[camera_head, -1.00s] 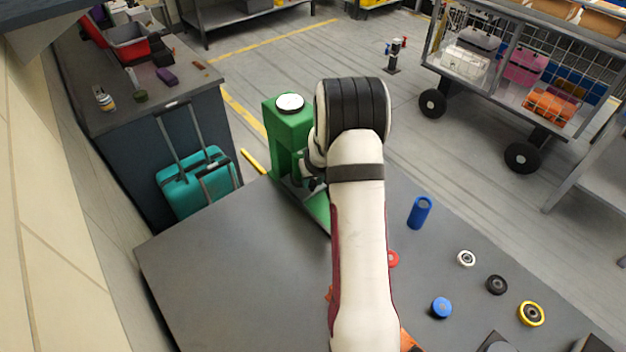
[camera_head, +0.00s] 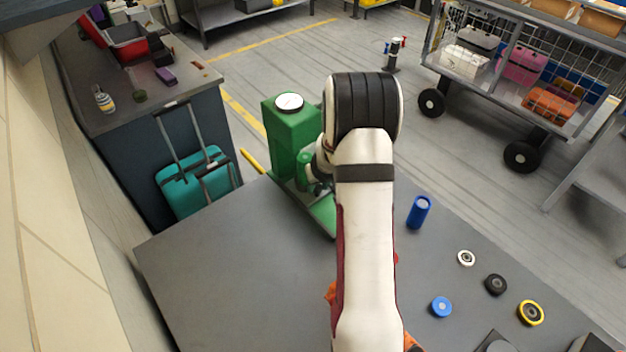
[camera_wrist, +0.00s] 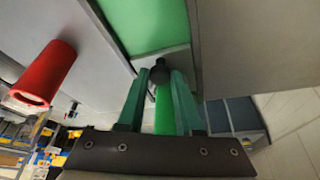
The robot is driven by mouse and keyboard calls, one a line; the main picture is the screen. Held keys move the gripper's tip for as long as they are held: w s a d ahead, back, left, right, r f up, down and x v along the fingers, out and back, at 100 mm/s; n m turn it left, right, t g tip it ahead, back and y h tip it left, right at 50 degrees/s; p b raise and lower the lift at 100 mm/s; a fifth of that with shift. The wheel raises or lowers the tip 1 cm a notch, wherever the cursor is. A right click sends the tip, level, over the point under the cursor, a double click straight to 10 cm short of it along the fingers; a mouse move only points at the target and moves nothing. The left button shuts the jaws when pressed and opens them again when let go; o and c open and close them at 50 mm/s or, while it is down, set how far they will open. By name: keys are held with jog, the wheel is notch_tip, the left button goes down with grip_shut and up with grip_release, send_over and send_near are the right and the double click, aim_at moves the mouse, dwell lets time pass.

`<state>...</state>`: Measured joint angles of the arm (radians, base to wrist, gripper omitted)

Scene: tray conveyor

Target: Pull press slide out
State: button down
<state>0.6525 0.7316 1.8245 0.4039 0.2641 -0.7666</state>
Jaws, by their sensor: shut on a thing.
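The green press (camera_head: 290,140), with a round white top, stands at the far edge of the grey table. Its green base (camera_head: 322,212) runs toward the table middle, partly behind my arm. My gripper (camera_head: 318,186) is low beside the press column, mostly hidden by my arm in the head view. In the wrist view my gripper (camera_wrist: 161,82) has its two green fingers closed around a small dark knob (camera_wrist: 160,71), which I take for the press slide's handle. A green surface of the press (camera_wrist: 148,22) lies just beyond it. The slide itself is hard to make out.
A blue cylinder (camera_head: 419,212), a white ring (camera_head: 466,258), a black ring (camera_head: 496,284), a yellow ring (camera_head: 531,313) and a blue disc (camera_head: 441,307) stand right of my arm. A red cylinder (camera_wrist: 45,75) shows in the wrist view. The table's left part is clear.

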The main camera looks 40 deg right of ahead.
jog(key=s, duration=1)
jog(key=shift+s, duration=0.15)
jog(key=c, duration=0.6)
grip_release()
jog(key=shift+r, duration=0.1)
jog(key=v, duration=1.5)
jog(key=shift+s+r, duration=0.1)
jog(key=shift+r, duration=0.2)
